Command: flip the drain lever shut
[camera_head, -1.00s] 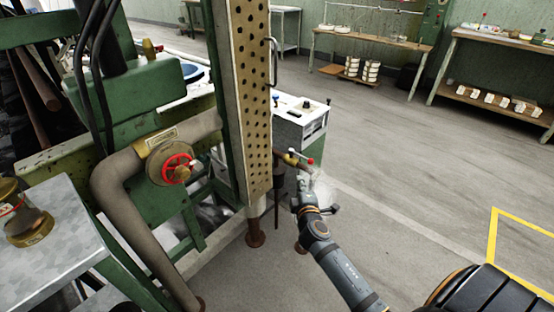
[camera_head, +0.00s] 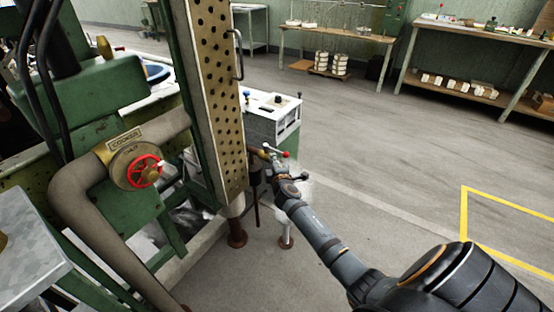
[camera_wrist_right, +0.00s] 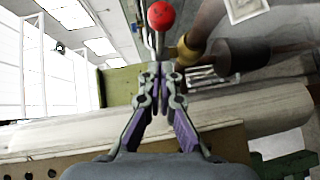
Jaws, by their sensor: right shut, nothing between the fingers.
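The drain lever is a thin metal rod with a red ball end (camera_head: 286,154), on a brass pipe valve (camera_head: 263,154) beside the perforated column. The red ball (camera_wrist_right: 161,15) also shows large at the top of the right wrist view, with brass pipework (camera_wrist_right: 190,48) to its right. My right gripper (camera_head: 274,166) is at the lever, just below the ball. In the right wrist view its fingers (camera_wrist_right: 159,68) are together and empty, with the rod just beyond the tips. I cannot tell whether they touch it. My left gripper is not in view.
A tall perforated column (camera_head: 212,100) stands close left of the lever. A white control box (camera_head: 273,118) is behind the lever. The floor (camera_head: 390,160) to the right is open.

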